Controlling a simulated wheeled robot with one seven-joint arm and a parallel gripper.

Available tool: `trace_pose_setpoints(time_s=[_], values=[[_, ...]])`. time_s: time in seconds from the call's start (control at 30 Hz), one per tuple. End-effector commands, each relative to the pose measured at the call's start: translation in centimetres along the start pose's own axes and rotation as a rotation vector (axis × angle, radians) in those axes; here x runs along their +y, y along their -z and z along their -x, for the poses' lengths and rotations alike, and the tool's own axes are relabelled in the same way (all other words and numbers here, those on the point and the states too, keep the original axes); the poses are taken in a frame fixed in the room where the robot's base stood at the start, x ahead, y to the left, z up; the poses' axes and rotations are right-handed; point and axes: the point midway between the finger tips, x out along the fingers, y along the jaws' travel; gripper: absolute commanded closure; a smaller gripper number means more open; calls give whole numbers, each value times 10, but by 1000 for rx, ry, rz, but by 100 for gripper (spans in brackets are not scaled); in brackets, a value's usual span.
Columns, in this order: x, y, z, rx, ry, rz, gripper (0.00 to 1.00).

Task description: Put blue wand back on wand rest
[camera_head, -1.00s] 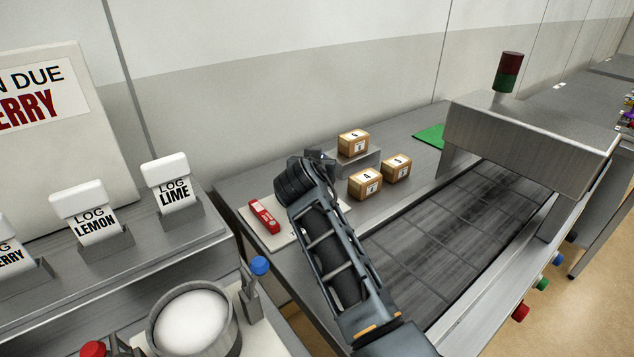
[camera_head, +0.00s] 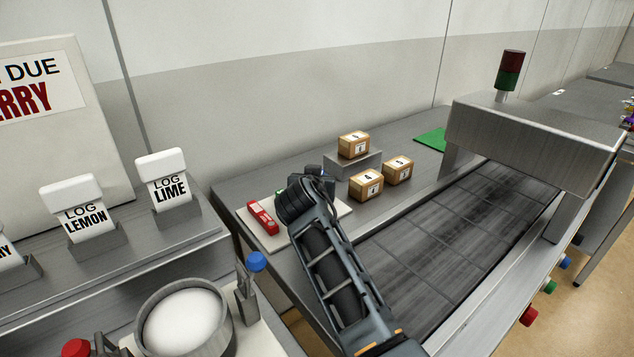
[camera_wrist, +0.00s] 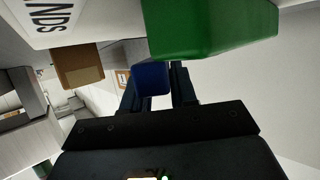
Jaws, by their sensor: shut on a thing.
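My gripper (camera_head: 318,178) is at the right part of the white wand rest (camera_head: 246,222) and hides much of it in the head view. In the wrist view, the blue wand (camera_wrist: 152,78) sits between the fingers of my gripper (camera_wrist: 158,84), which is shut on it. The red wand (camera_head: 262,217) lies on the left part of the rest. A green wand (camera_head: 280,193) shows only a little beside my wrist; in the wrist view it is a large green block (camera_wrist: 210,28) close to the blue wand. The rest's lettered white face (camera_wrist: 55,18) shows at upper left. I cannot tell whether the blue wand touches the rest.
Several numbered cartons, one on a raised metal block (camera_head: 358,168), stand right of my gripper. The dark conveyor (camera_head: 440,250) runs under a metal hood (camera_head: 530,135). A green mat (camera_head: 431,139) lies behind. A bowl of white powder (camera_head: 185,320) is at front left.

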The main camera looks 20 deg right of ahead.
Motion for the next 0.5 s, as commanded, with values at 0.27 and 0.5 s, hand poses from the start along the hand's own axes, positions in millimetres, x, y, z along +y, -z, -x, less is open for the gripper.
trace_pose_setpoints(time_s=[0.27,0.5], values=[[1,-12,-3,-11,-1,4,68],[2,-15,-4,-14,-2,5,48]])
